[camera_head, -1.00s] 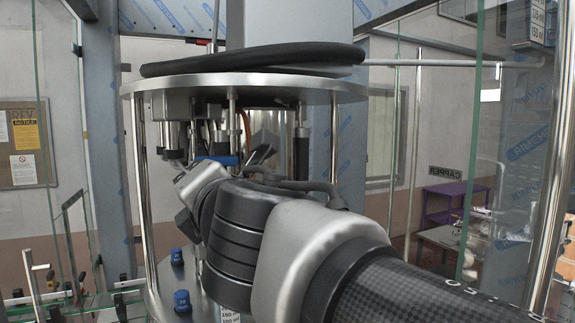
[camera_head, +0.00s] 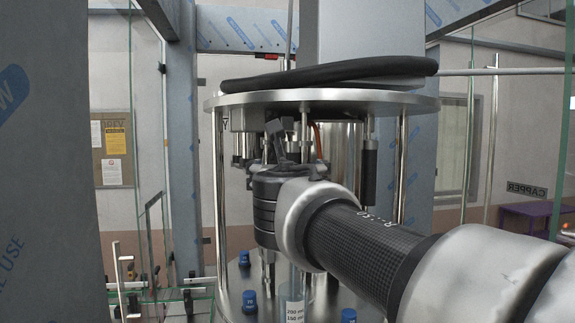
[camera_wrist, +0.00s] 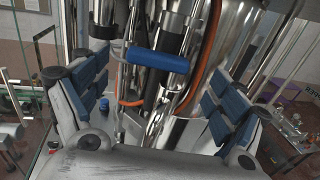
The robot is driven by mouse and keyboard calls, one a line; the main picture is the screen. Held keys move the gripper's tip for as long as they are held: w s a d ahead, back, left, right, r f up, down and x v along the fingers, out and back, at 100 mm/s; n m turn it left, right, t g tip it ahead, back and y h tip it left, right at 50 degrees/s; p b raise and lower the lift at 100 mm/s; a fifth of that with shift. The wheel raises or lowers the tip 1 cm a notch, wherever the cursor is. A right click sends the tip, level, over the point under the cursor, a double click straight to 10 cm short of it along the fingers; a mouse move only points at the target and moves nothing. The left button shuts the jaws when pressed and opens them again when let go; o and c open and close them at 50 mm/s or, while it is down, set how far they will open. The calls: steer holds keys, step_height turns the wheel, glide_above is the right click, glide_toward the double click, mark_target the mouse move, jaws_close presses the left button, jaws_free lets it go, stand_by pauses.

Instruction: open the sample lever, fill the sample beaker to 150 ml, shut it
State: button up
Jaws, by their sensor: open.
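The blue-handled sample lever (camera_wrist: 157,62) shows in the wrist view, in front of the steel pipes of the filler. My gripper (camera_wrist: 155,88) is open, with one finger at the left and one at the right. The blue handle shows between and beyond the fingers, and I see no contact. In the head view my own arm hides the lever and most of the gripper. The sample beaker (camera_head: 292,306), clear with a white volume label, stands on the filler's lower plate below my arm. Its fill level cannot be made out.
The filler's round top plate (camera_head: 320,100) with a black hose (camera_head: 330,73) lies above my arm. Steel posts (camera_head: 401,160) stand around it. Blue caps (camera_head: 249,300) sit on the lower plate. An orange tube (camera_wrist: 205,60) runs beside the lever. Glass panels flank the machine.

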steer(key=shift+o, duration=0.2)
steer(key=w+p, duration=0.1)
steer(key=w, duration=0.7)
steer(key=c, duration=1.5)
steer(key=shift+c, duration=0.2)
